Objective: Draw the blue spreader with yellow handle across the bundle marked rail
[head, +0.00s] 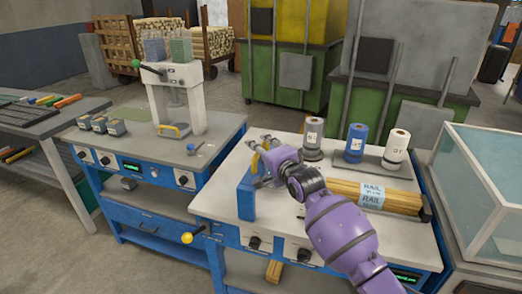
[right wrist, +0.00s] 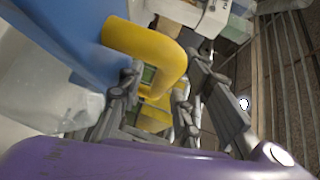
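The blue spreader (head: 246,196) stands upright on the right bench, left of the bundle. Its yellow handle (head: 256,163) is on the side facing my right gripper (head: 262,141). That gripper is at the handle with its fingers spread. In the right wrist view the yellow handle (right wrist: 152,42) curves out from the blue body (right wrist: 75,35), close to the parted fingers (right wrist: 160,95); firm contact cannot be made out. The bundle (head: 405,200) of wooden rods lies right of the spreader, with a pale blue label reading RAIL (head: 372,194). My forearm covers its near left part. My left gripper is out of view.
Three labelled rolls, grey (head: 313,135), blue (head: 355,143) and white (head: 396,150), stand behind the bundle. A glass-sided case (head: 480,195) bounds the right. A press (head: 180,95) stands on the left bench. The bench top in front of the rolls is partly clear.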

